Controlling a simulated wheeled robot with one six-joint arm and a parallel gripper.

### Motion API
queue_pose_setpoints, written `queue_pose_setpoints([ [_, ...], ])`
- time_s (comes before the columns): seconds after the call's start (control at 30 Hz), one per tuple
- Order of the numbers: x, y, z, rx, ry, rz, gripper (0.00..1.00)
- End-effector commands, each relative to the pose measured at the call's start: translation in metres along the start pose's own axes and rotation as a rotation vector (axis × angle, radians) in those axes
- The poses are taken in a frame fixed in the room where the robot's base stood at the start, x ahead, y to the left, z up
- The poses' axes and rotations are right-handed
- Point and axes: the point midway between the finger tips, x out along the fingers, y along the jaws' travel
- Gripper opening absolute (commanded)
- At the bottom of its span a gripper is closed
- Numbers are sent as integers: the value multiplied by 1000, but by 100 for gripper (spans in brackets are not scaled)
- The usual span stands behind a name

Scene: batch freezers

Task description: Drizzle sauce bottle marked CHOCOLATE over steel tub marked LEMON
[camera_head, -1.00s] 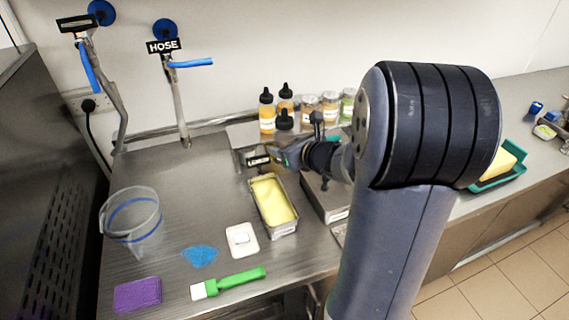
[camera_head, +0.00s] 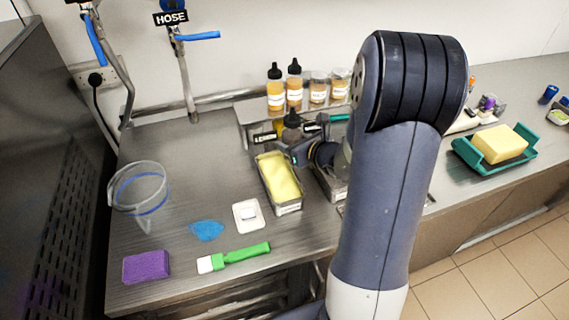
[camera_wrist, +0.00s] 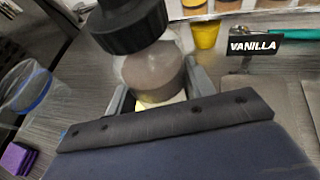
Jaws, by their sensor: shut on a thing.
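My gripper (camera_head: 294,148) is shut on a sauce bottle (camera_head: 291,130) with a black cap, held near the back end of the lemon tub. In the wrist view the bottle (camera_wrist: 153,75) has a dark cap and grey-brown contents between the fingers. Its marking cannot be read. The bottle looks roughly upright in the head view. The steel tub marked LEMON (camera_head: 289,209) holds pale yellow contents and stands on the counter with a black LEMON sign (camera_head: 265,137) behind it. My arm hides part of the area to its right.
Two sauce bottles (camera_head: 275,90) and several jars (camera_head: 319,90) stand on the back shelf. A VANILLA sign (camera_wrist: 255,45) shows in the wrist view.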

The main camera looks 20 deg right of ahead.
Motion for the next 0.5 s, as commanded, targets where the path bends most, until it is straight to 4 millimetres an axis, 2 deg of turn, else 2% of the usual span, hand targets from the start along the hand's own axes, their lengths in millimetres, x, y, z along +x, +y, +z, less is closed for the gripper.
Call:
queue_pose_setpoints([
  [0.17,4,9,9,49,-10,23,23],
  [0.5,20,61,51,350,-21,152,23],
])
